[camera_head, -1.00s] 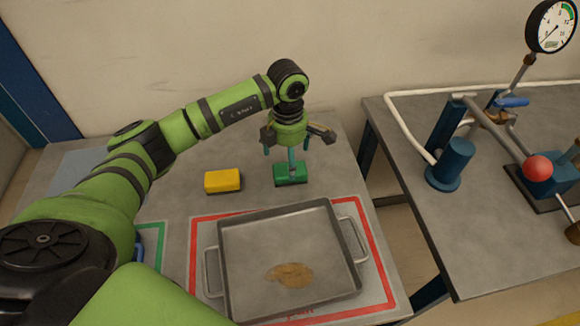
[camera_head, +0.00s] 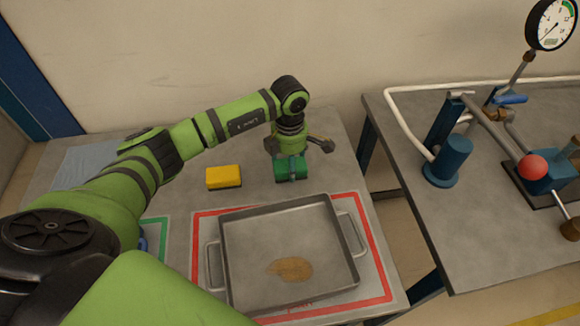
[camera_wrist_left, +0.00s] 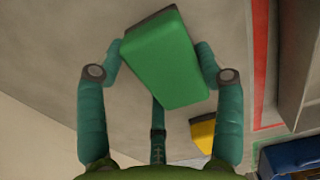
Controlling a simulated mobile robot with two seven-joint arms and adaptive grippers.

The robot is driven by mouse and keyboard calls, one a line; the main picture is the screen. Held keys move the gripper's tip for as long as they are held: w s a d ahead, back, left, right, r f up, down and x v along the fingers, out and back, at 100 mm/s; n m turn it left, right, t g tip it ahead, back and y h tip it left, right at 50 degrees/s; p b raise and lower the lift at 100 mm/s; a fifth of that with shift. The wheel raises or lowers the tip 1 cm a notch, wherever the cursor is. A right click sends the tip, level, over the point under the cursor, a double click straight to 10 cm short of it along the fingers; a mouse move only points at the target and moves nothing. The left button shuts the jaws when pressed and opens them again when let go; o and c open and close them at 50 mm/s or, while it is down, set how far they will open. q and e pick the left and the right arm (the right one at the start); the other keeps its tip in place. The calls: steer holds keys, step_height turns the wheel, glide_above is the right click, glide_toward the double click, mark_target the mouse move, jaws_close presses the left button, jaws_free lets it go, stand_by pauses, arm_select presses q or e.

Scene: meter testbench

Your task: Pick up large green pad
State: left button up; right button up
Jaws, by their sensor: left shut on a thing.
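The large green pad (camera_head: 291,171) is at the back right of the left table, above the metal tray in the head view. My left gripper (camera_head: 291,159) reaches down over it and is shut on it. The pad lies slightly tilted across the fingers there. I cannot tell whether its underside still touches the table. My right gripper is not in view.
A yellow pad (camera_head: 223,177) lies left of the green one. A metal tray (camera_head: 228,262) with a brown stain stands inside a red outline (camera_head: 379,262). A second table (camera_head: 440,215) on the right carries a pipe rig with a gauge (camera_head: 551,22); a gap separates the tables.

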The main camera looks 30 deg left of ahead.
arm_select(q)
steer(key=shift+r, duration=0.3)
steer(key=r, duration=0.1)
steer(key=r+b, duration=0.2)
steer(key=shift+w+d+r, duration=0.25)
steer(key=shift+d+r, duration=0.05)
steer(key=w+d+r+b, duration=0.3)
steer(key=w+d+r, duration=0.3)
steer(key=d, duration=0.3)
steer(key=shift+r, duration=0.4)
